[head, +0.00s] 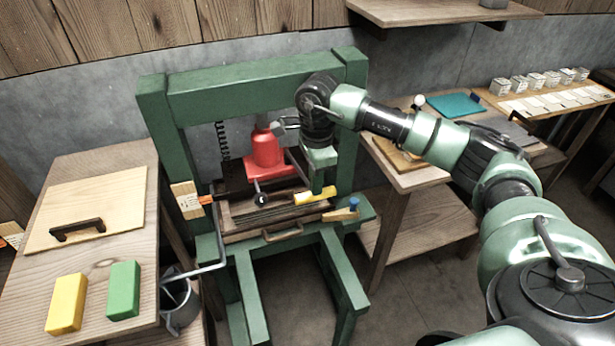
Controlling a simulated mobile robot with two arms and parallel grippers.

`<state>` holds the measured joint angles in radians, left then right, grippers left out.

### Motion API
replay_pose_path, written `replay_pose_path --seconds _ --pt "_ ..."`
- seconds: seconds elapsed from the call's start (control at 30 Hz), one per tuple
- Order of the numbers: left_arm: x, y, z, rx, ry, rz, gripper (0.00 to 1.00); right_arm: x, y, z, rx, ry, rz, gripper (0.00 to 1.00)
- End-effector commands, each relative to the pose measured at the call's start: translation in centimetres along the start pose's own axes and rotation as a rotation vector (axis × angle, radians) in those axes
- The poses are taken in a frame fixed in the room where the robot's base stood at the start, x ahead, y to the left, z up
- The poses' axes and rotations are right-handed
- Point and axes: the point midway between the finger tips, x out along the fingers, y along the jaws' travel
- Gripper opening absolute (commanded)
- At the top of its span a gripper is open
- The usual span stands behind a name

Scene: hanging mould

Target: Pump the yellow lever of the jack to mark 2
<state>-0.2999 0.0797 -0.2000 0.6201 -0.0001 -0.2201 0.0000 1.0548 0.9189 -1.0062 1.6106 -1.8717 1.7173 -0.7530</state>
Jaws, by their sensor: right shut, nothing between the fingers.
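The red jack (265,152) stands in the middle of the green press frame (265,82). Its yellow lever (316,197) shows low in front of the frame's right post, pointing right. My right gripper (318,188) comes from the right, points down and is shut and empty. Its tips are at the yellow lever, in front of or just over it; I cannot tell whether they touch. A pale scale plate (186,200) with an orange pointer (206,199) is on the left post; its marks are too small to read. My left gripper is out of view.
A wooden table (135,180) at left carries a board with a dark handle (78,230), a yellow block (66,303) and a green block (123,290). A metal bucket (180,302) stands beside it. Another bench (400,178) stands right, behind my right arm.

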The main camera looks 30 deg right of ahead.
Motion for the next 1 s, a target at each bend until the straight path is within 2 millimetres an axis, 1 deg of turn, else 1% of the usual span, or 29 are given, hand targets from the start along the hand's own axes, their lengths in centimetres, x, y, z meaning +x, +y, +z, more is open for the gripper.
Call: replay_pose_path --seconds 0.17,1.0 --pt "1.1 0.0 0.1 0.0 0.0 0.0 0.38 1.4 0.0 0.0 0.0 0.001 0.001 0.0" --pt "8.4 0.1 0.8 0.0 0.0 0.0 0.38 10.8 0.0 0.0 0.0 0.001 0.0 0.0"
